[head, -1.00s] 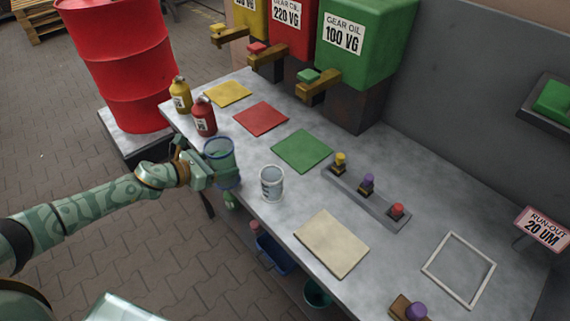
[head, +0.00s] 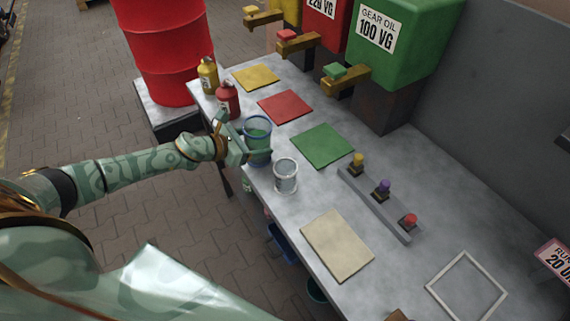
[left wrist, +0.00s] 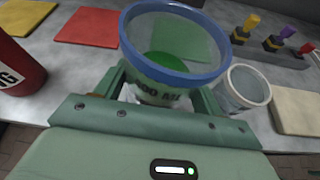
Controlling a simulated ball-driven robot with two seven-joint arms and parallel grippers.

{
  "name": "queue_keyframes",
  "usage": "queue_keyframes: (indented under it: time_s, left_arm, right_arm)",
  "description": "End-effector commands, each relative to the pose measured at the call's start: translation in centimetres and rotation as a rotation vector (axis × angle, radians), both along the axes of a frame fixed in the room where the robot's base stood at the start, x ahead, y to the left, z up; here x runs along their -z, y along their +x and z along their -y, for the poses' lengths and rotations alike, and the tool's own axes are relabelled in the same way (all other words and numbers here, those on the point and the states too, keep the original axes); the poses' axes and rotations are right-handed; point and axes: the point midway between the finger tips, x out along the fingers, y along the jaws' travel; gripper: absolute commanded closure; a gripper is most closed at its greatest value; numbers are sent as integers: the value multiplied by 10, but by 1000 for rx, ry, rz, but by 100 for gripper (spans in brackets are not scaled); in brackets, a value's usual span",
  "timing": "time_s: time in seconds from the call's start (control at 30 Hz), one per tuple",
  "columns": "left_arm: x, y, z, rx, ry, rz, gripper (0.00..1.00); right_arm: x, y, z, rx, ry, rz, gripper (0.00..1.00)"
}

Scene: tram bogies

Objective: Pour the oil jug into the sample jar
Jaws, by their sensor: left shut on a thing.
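The oil jug (head: 258,133) is a clear vessel with a blue rim and green liquid inside. It also shows in the left wrist view (left wrist: 165,87), upright or nearly so. My left gripper (head: 243,148) is shut around it; in the wrist view its fingers (left wrist: 165,95) flank the jug. The sample jar (head: 285,177) is a smaller, clear, pale-rimmed jar standing on the bench by its near edge. It is close to the jug on the right, and also in the wrist view (left wrist: 245,88). I cannot tell the jug's exact height above the bench. My right gripper is not in view.
Yellow (head: 208,76) and red (head: 227,100) bottles stand left of the jug. Yellow, red and green (head: 322,146) mats lie behind. A rack of coloured stamps (head: 380,200), a beige pad (head: 337,245) and a pale frame (head: 466,288) lie to the right. Gear-oil tanks (head: 398,55) line the back.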

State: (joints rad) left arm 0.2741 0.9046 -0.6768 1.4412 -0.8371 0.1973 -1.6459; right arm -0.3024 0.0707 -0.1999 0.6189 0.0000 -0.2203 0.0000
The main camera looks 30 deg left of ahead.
Motion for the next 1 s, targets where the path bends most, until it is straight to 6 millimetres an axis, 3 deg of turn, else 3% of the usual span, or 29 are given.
queue_keyframes:
  time_s: [0.2, 0.8, 1.0]
  left_arm:
    - [-7, -2, 5, -1, 98, 43, 62]
    - [-10, -8, 21, 0, 373, 159, 62]
    - [-33, -11, 27, -1, 462, 198, 62]
  right_arm:
    - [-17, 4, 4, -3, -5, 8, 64]
    - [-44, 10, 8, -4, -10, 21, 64]
    - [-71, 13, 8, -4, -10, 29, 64]
